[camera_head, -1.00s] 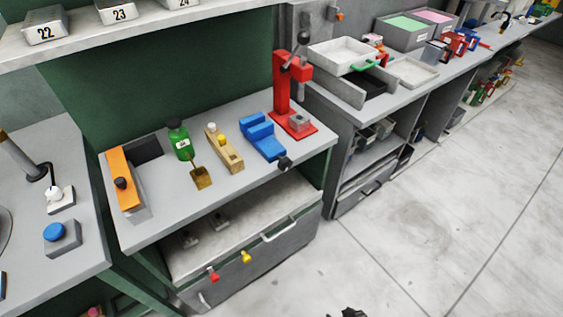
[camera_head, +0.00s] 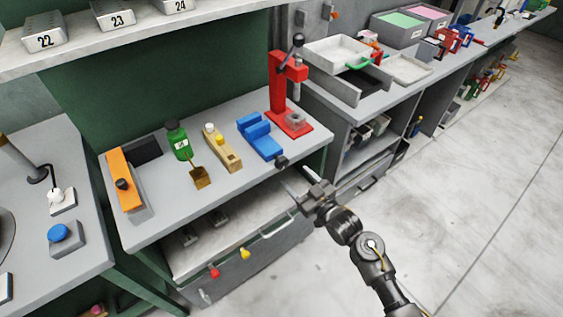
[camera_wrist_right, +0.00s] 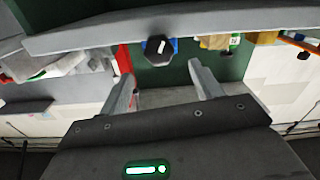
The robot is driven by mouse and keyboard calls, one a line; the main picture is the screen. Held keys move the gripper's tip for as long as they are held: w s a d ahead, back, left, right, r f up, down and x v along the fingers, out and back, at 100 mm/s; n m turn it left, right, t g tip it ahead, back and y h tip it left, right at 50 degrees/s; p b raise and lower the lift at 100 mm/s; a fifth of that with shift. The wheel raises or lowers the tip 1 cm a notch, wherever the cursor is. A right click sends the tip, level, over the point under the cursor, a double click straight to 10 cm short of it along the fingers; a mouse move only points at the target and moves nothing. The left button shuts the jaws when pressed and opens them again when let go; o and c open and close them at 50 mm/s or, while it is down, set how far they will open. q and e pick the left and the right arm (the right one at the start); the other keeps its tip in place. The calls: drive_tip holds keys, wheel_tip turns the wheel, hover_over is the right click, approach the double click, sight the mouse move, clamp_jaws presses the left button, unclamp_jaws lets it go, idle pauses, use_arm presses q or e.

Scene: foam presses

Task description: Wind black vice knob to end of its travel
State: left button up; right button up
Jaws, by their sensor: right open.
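The blue vice (camera_head: 260,135) sits on the grey bench, with its black knob (camera_head: 281,161) at the front, out over the bench edge. In the right wrist view the black knob (camera_wrist_right: 159,50) shows face-on, beyond and between my fingertips, with a small light mark on it. My right gripper (camera_head: 297,182) is open and empty, in front of and a little below the knob, apart from it. Its two fingers also show in the right wrist view (camera_wrist_right: 165,80). My left gripper is not in view.
A red press (camera_head: 288,95) stands right of the vice. A wooden plane (camera_head: 223,148), a green bottle (camera_head: 179,141) and an orange-topped block (camera_head: 124,180) stand to the left. Below the bench is a drawer with a handle (camera_head: 276,226). The floor at right is clear.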

sight(284, 165)
drive_tip(key=x, duration=0.8)
drive_tip(key=shift+w+a+p, duration=0.25)
drive_tip(key=shift+w+p, duration=0.05)
drive_tip(key=shift+p, duration=0.1)
drive_tip(key=shift+c, duration=0.5)
drive_tip(key=c, duration=0.9)
drive_tip(key=m, duration=0.4)
drive_tip(key=shift+f, duration=0.1)
drive_tip(key=o, duration=1)
drive_tip(key=shift+s+d+p, duration=0.1)
drive_tip(key=shift+d+p, duration=0.05)
drive_tip(key=shift+p, duration=0.2)
